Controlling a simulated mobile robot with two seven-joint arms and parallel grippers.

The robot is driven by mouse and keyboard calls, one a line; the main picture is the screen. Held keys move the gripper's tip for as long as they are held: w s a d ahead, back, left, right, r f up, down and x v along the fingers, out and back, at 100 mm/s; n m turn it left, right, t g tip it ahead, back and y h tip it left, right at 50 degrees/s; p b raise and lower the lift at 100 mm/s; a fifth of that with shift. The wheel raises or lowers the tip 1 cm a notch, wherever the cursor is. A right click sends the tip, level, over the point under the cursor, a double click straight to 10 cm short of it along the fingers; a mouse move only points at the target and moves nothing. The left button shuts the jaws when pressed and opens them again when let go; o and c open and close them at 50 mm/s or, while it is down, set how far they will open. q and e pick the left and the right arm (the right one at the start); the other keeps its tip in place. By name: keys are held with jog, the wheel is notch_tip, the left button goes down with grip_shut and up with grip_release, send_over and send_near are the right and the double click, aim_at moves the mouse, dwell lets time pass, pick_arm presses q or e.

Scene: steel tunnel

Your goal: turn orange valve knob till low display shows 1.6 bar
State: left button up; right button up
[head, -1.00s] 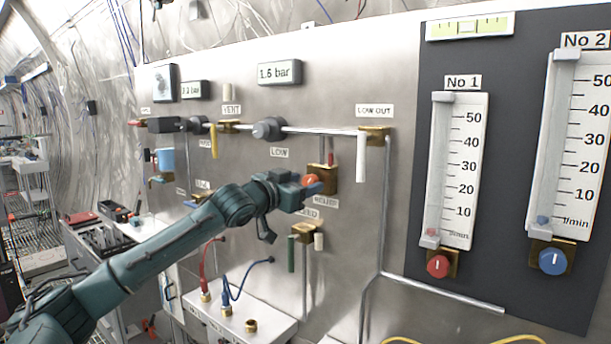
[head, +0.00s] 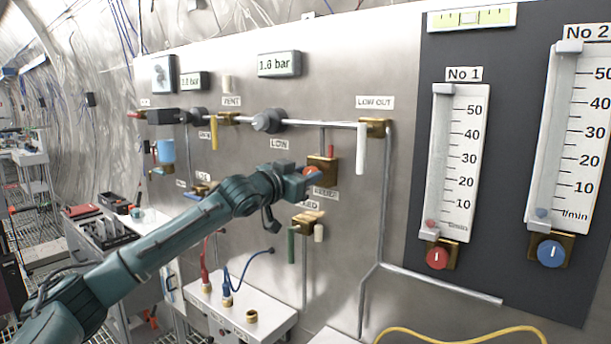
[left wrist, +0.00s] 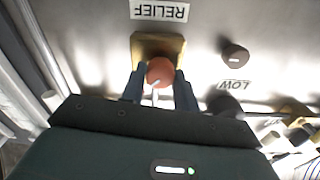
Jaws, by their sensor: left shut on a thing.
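The orange valve knob (left wrist: 160,71) sits on a square brass block, beside the upside-down RELIEF label in the left wrist view. In the head view the knob (head: 309,171) is mostly hidden by my gripper. My left gripper (left wrist: 159,84) is shut on the knob, one blue finger on each side; it also shows in the head view (head: 312,177). A white mark shows at the knob's near edge. The low display (head: 279,64), above the LOW regulator, appears to read 1.0 bar; its middle digit is small. My right gripper is out of view.
A dark LOW regulator (head: 268,121) and a white LOW OUT lever (head: 361,149) are near my left gripper. A brass valve with green and pale levers (head: 309,219) is just below. Flowmeters with a red knob (head: 437,257) and a blue knob (head: 551,254) stand right.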

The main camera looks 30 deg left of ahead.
pick_arm(q)
jog(key=shift+n, duration=0.5)
jog(key=o, duration=1)
jog(key=shift+c, duration=0.2)
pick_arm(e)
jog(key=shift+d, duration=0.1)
pick_arm(q)
jog(key=s+a+b, duration=0.1)
jog(key=s+b, duration=0.5)
jog(key=s, duration=0.7)
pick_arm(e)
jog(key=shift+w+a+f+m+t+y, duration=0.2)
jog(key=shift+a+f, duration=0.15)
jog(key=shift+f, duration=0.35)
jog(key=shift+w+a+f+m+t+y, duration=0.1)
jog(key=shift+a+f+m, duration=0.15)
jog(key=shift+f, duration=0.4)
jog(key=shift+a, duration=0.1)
